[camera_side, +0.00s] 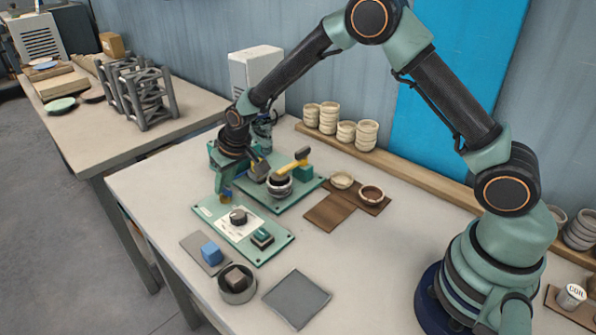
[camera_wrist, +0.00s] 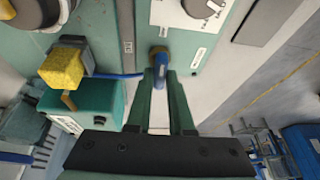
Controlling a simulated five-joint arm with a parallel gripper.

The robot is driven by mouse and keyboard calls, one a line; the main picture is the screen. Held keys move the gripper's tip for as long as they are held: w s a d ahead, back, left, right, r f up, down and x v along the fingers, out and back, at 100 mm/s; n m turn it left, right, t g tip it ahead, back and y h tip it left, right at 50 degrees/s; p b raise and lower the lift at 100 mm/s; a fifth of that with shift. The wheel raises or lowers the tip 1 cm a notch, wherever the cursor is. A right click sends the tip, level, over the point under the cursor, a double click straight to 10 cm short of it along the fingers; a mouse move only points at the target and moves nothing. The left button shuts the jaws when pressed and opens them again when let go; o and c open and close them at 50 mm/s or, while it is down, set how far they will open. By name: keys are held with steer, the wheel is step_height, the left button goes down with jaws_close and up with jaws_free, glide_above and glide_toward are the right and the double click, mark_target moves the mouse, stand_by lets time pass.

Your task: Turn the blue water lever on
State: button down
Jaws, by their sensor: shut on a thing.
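The blue water lever (camera_wrist: 160,68) sits at a brass fitting on the edge of the green panel (camera_wrist: 187,50) in the wrist view. My gripper (camera_wrist: 162,82) has its two green fingers closed around the lever, one on each side. In the side view the lever (camera_side: 226,195) is a small blue spot under my gripper (camera_side: 227,186), near the panel's back left corner. The fingers hide part of it, and its exact angle is hard to tell.
A blue block (camera_side: 211,252), a round cup (camera_side: 237,290) and a grey mat (camera_side: 296,297) lie in front. Bowls stand on the back shelf.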

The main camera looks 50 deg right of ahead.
steer(key=shift+n, duration=2)
steer(key=shift+d, duration=0.1)
steer(key=c, duration=0.8)
jaws_free()
steer(key=v, duration=1.2)
steer(key=shift+r, duration=0.1)
